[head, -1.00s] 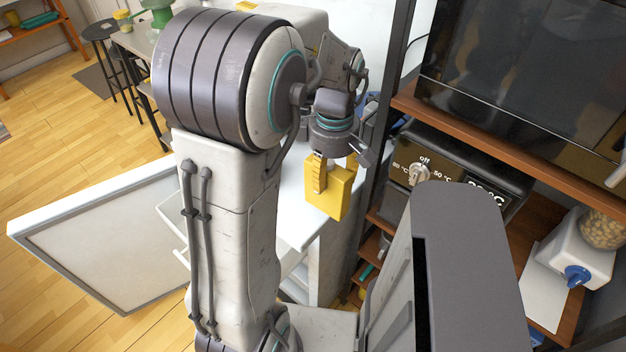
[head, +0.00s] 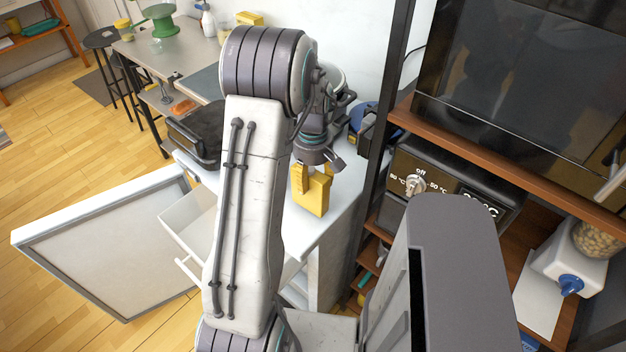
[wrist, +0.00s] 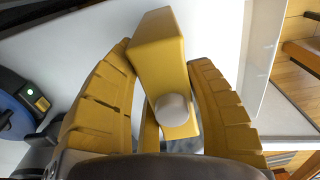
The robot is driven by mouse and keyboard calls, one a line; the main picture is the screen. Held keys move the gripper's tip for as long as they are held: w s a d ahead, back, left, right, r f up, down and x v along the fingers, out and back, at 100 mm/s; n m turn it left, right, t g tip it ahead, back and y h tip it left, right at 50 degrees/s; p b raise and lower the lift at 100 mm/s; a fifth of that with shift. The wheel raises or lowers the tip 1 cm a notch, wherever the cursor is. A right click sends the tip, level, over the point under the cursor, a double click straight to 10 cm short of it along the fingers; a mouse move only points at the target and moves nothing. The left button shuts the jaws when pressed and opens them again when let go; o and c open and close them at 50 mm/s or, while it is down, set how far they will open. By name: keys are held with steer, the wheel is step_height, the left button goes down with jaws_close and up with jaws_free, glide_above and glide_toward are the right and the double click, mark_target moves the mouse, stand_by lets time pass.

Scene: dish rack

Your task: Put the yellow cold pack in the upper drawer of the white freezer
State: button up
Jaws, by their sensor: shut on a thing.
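The yellow cold pack (head: 314,196) is held by my gripper (head: 312,172) over the white freezer's top (head: 345,200). In the wrist view my yellow fingers stand on both sides of the cold pack (wrist: 160,55), and a pale round cap shows on it. Whether the pack touches the surface below I cannot tell. The freezer's door (head: 100,245) stands open to the left. An upper drawer (head: 190,225) is pulled out at the front; my arm hides its right part and most of its inside.
A dark rack with a brown shelf (head: 400,112) stands close on the right, bearing a black appliance with a dial (head: 415,185). A dark box (head: 195,130) lies behind the drawer, beside the table (head: 185,55).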

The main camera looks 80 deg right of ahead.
steer(key=shift+f, duration=0.7)
steer(key=shift+f, duration=0.15)
steer(key=o, duration=1.2)
